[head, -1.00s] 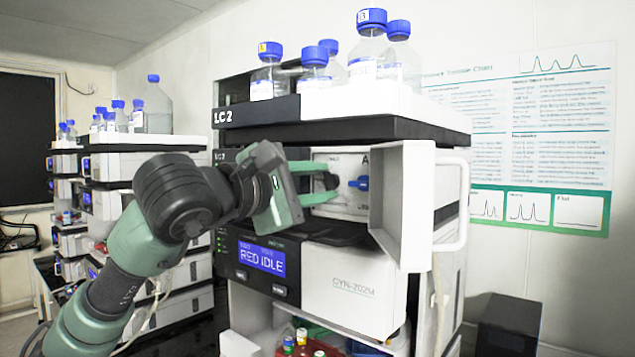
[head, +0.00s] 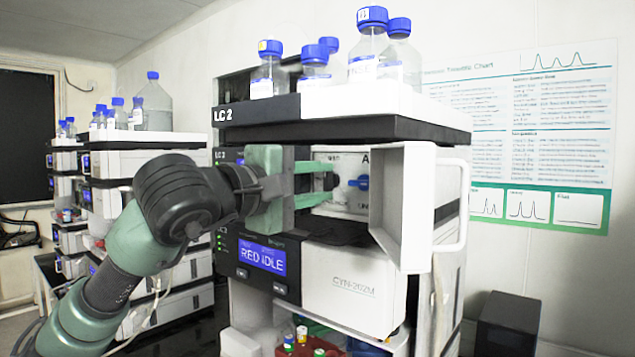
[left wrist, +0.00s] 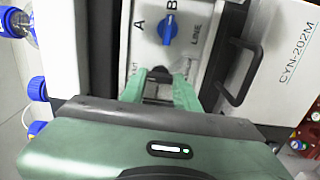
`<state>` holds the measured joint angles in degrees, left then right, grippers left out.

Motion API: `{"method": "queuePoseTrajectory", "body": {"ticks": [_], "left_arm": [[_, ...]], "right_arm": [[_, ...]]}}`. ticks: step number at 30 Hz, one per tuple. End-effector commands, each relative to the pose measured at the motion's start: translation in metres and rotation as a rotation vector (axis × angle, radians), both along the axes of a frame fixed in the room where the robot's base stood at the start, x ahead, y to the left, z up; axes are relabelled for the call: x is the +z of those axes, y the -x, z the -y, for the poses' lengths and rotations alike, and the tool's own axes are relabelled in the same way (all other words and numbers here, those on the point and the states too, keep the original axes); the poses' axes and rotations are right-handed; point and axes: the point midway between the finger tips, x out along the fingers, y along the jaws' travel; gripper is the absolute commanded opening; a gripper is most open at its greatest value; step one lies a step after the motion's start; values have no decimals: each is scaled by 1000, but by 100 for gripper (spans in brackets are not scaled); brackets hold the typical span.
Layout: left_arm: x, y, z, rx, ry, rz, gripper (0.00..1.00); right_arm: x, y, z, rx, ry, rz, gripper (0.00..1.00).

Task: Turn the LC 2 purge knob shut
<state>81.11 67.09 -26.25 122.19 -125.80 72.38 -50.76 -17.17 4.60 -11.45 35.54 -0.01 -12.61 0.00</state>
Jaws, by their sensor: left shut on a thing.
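The instrument labelled LC 2 (head: 226,115) has an open front module with a pale panel (head: 345,205). On the panel are a small black knob (head: 331,181) and a blue knob (head: 359,183). My left gripper (head: 322,182) reaches in from the left, its green fingers shut on the black knob. In the left wrist view the black knob (left wrist: 160,73) sits between the fingertips, partly hidden by them. The blue knob (left wrist: 168,30) is beyond it, apart from the fingers, near letters A and B. My right gripper is not in view.
An open white door (head: 405,205) with a handle (head: 462,205) stands just right of the panel. Bottles (head: 370,55) stand on top of the instrument. A display (head: 262,257) reads RED IDLE. Another instrument stack (head: 150,165) stands at the left.

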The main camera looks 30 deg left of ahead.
Motion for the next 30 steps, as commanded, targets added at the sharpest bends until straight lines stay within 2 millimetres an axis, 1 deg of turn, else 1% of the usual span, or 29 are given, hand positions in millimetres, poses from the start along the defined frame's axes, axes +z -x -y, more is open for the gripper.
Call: {"method": "queuePoseTrajectory", "body": {"ticks": [6, 7, 8, 16, 19, 23, 27, 30], "left_arm": [[1, 0, 0, 1, -2, 3, 0], [1, 0, 0, 1, -2, 3, 36], [1, 0, 0, 1, -2, 3, 40], [0, 0, 0, 1, 0, 1, 40], [0, 4, -1, 1, 0, 2, 40], [-2, 22, -2, 2, -1, 4, 40], [-2, 47, -4, 1, -1, 5, 40], [-1, 62, -5, 1, -1, 5, 40]], "right_arm": [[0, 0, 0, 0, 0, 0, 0], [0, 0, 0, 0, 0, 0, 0], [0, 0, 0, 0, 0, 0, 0], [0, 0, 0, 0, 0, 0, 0], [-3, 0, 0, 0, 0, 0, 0], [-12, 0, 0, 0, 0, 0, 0], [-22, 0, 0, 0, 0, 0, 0], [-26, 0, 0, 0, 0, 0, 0]]}}
